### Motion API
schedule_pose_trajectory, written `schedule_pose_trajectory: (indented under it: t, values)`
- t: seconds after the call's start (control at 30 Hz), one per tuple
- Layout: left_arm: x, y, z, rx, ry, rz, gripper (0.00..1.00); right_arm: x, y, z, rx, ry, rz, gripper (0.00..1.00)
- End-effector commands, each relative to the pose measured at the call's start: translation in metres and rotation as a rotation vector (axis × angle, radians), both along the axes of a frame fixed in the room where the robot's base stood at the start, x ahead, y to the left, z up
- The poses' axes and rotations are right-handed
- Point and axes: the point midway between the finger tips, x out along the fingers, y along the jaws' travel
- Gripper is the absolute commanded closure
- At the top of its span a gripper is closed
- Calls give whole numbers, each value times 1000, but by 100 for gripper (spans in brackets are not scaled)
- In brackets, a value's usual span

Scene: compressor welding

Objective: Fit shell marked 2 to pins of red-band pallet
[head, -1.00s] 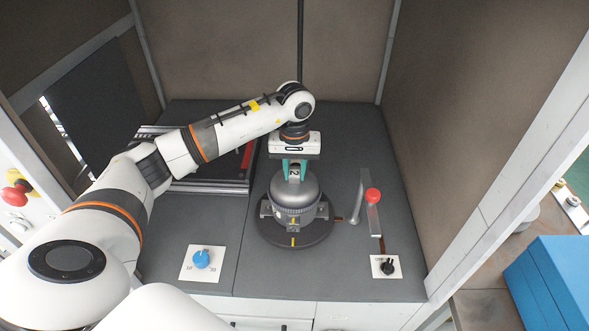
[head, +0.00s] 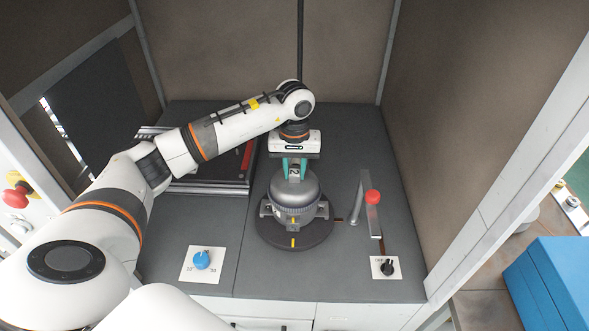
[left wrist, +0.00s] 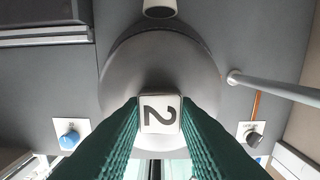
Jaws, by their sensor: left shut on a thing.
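The grey domed shell (head: 294,191) has a white tag (head: 294,172) marked 2 on top. My left gripper (head: 294,163) points straight down and is shut on the top of the shell at the tag. The tag also shows between the fingers in the left wrist view (left wrist: 160,114). The shell is upright over a dark round base (head: 310,236) with a yellow mark at its front. Grey brackets show beside the shell's lower part. The pins are hidden, and I cannot tell whether the shell is seated. I see no clear red band on the base. My right gripper is out of view.
A toggle clamp with a red knob (head: 372,196) stands right of the base. A blue dial (head: 202,259) and a black switch (head: 388,267) are near the front edge. A rail frame (head: 215,186) lies at the left, partly under my arm. Walls enclose the sides and back.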

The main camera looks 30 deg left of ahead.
Motion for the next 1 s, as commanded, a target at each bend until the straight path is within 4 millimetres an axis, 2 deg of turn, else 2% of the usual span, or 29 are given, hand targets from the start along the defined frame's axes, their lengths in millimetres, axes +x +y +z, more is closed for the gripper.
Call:
schedule_pose_trajectory:
  t: [0.17, 0.73, 1.0]
  values:
    - [1, 0, 5, -1, -3, 0, 100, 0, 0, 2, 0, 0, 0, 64]
    - [1, 0, 47, -1, -4, 1, 100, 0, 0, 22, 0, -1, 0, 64]
    - [0, 0, 49, -1, -3, 1, 100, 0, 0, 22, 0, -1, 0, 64]
